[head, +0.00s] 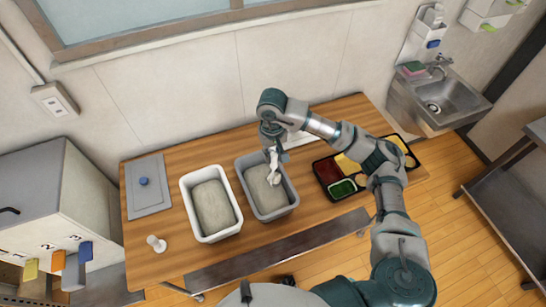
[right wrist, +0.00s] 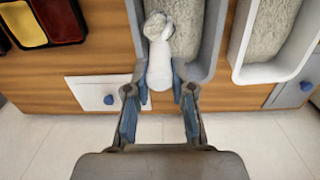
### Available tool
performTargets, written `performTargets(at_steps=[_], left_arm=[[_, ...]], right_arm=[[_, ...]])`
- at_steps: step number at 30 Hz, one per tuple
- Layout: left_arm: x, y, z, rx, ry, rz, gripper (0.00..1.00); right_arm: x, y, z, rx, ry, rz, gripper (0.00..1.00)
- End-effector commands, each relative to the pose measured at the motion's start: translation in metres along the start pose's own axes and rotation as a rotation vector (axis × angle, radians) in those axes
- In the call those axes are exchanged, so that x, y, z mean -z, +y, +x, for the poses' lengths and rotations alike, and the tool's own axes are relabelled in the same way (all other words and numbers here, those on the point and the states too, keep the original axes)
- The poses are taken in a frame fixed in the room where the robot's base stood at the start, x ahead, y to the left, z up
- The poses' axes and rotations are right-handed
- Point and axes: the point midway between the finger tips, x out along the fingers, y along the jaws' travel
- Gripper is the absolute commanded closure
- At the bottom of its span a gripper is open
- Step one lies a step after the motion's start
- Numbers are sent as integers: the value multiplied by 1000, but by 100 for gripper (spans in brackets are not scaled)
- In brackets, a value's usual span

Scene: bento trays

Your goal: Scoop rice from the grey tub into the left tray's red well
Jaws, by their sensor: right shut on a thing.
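My right gripper (head: 271,152) is above the grey tub (head: 291,190) and is shut on a white scoop (head: 274,176). In the right wrist view the gripper (right wrist: 160,88) has its fingers on either side of the scoop's handle (right wrist: 160,70). White lumps, seemingly rice, show at the scoop's end (right wrist: 158,28). Rice (head: 262,198) fills the lower part of the grey tub. The left tray (head: 341,174) is black, right of the tub, with a red well (head: 327,170), a yellow well and a green well. The red well (right wrist: 60,18) also shows at the wrist view's top left. My left gripper is not in view.
A white tub (head: 186,190) of rice stands left of the grey one. My right arm partly covers a second tray (head: 412,160).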

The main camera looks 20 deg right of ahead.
Motion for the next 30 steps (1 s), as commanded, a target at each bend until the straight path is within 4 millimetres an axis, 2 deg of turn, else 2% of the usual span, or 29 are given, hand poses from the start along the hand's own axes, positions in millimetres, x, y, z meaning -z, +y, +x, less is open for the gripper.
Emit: performTargets(at_steps=[1, 6, 15, 30], left_arm=[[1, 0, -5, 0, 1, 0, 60], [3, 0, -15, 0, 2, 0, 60], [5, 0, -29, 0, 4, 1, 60], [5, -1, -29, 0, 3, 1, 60]], right_arm=[[0, 0, -10, 0, 3, 0, 100], [0, 0, -33, -1, 2, 0, 100], [0, 0, -66, 0, 2, 1, 100], [-1, 0, -68, -1, 1, 1, 100]])
